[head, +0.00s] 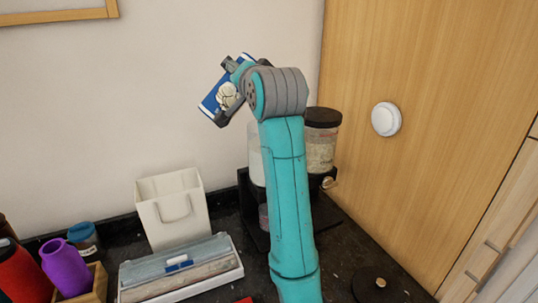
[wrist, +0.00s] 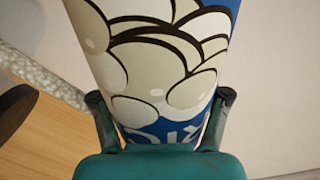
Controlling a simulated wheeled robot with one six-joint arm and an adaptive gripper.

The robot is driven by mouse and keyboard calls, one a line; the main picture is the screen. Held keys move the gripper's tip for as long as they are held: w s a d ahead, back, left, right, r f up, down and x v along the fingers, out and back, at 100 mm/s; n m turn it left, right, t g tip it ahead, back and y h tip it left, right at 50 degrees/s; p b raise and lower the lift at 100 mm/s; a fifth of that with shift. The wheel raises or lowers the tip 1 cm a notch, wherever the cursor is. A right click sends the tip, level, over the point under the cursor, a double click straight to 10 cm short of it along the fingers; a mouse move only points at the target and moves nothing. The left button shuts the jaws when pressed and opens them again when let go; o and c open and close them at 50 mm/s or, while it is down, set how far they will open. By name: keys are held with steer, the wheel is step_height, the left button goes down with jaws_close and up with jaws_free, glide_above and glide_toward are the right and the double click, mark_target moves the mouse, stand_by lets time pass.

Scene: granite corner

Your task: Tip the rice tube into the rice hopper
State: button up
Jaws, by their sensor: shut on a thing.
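My gripper (head: 232,92) is shut on the rice tube (head: 222,95), a blue and white tube with cartoon grains, and holds it tilted in the air above the counter. In the wrist view the tube (wrist: 165,55) fills the middle between the two fingers of my gripper (wrist: 160,105). Below and to the right stands a dispenser with two clear hoppers on a black stand. The left hopper (head: 255,165) has pale contents and is partly hidden by my arm. The right hopper (head: 321,152) has a black lid and grainy contents. The tube's mouth is not clearly seen.
A black knobbed lid (head: 375,285) lies on the dark counter at lower right. A white bin (head: 172,208) and a long box (head: 182,268) stand left of my arm. A purple bottle (head: 66,267) and a red one are at far left. A wooden panel (head: 430,110) rises on the right.

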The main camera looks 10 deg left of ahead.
steer(key=shift+f+m, duration=0.15)
steer(key=shift+m, duration=0.15)
steer(key=shift+f+m, duration=0.15)
steer(key=shift+m, duration=0.15)
steer(key=shift+f+m, duration=0.25)
steer(key=shift+m, duration=0.15)
stand_by(0.5)
stand_by(0.4)
steer(key=shift+f+m, duration=0.3)
steer(key=shift+f, duration=0.1)
stand_by(0.4)
steer(key=shift+f+m, duration=0.2)
steer(key=shift+m, duration=0.2)
steer(key=shift+f, duration=0.15)
